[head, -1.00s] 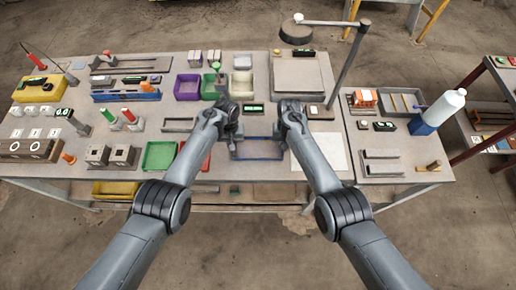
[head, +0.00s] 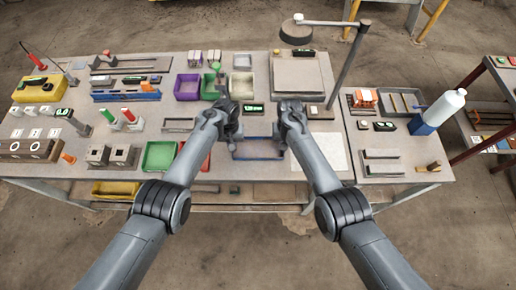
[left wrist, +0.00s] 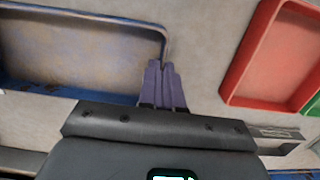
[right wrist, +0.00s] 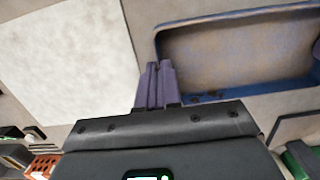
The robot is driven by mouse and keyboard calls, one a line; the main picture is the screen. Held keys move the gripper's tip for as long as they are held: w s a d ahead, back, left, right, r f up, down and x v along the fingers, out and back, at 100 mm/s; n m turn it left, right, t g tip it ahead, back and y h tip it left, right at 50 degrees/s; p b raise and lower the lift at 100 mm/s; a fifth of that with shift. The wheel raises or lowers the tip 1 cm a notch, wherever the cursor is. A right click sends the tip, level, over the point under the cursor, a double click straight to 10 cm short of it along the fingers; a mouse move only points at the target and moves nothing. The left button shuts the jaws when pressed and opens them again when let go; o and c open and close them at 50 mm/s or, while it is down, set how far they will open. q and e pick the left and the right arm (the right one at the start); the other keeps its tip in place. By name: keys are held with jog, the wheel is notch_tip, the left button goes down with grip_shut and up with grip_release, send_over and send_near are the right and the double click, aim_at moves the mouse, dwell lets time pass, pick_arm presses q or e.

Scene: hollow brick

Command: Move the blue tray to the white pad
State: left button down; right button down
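The blue tray (head: 258,155), a shallow empty tray with blue walls and a worn tan floor, lies at the front middle of the table. The white pad (head: 328,152) lies just right of it, partly hidden by my right arm. My left gripper (head: 236,138) is at the tray's left end; in the left wrist view its fingers (left wrist: 162,68) are nearly together on the tray's end wall (left wrist: 165,40). My right gripper (head: 283,138) is at the right end; its fingers (right wrist: 160,68) are likewise together on that wall. The pad also shows in the right wrist view (right wrist: 60,60).
A red tray (head: 205,160) and a green tray (head: 160,155) sit left of the blue tray. A small display (head: 253,108) stands behind it. A lamp post (head: 345,65) rises at the back right. The pad's visible surface is clear.

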pick_arm(q)
jog(key=shift+r, duration=0.2)
pick_arm(e)
jog(key=shift+r, duration=0.2)
